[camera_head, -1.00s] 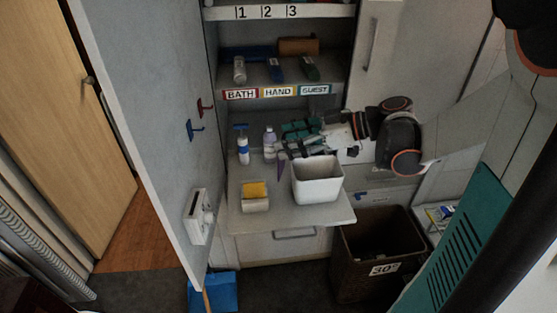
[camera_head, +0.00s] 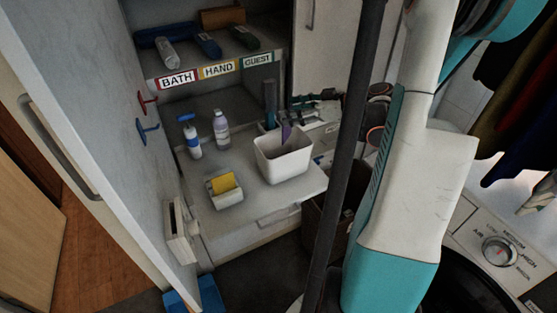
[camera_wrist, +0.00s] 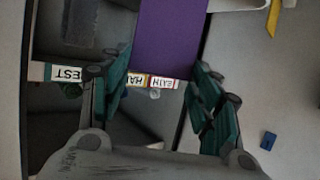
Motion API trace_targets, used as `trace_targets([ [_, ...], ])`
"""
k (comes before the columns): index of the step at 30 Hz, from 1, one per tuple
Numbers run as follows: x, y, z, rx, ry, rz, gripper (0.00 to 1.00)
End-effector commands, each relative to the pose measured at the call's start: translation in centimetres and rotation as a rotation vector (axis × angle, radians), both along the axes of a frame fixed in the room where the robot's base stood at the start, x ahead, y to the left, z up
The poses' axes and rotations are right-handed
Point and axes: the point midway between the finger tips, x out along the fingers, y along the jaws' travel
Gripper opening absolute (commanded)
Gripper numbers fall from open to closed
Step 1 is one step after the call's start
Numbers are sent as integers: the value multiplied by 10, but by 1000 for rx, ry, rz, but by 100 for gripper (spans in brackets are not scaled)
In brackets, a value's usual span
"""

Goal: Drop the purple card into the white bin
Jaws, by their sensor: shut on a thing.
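The purple card (camera_head: 286,131) is held upright by my gripper (camera_head: 284,113) at the back of the white bin (camera_head: 284,167). In the head view its lower end overlaps the bin's back rim; I cannot tell whether it is inside the opening or just behind it. In the wrist view the purple card (camera_wrist: 170,38) lies between the two green fingers of my gripper (camera_wrist: 163,85), which are shut on it. The white bin stands upright on the pull-out shelf. My own arm and a dark pole hide part of the scene to the right.
A holder with a yellow sponge (camera_head: 224,188) stands front-left of the bin. A blue-and-white bottle (camera_head: 190,138) and a purple-tinted bottle (camera_head: 221,130) stand behind it. The labelled shelf edge (camera_head: 218,70) is above. The open cabinet door (camera_head: 100,120) bounds the left.

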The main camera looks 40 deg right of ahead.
Motion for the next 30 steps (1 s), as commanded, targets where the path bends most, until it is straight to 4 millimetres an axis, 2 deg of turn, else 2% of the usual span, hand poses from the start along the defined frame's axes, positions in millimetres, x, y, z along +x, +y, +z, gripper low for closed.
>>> trace_targets([
  [3, 0, 0, -17, 0, 0, 1, 43],
  [10, 0, 0, -41, 0, 0, 1, 43],
  [21, 0, 0, -45, 0, 0, 1, 43],
  [22, 0, 0, -45, 0, 0, 1, 64],
  [24, 0, 0, -45, 0, 0, 1, 80],
  [30, 0, 0, -45, 0, 0, 1, 81],
])
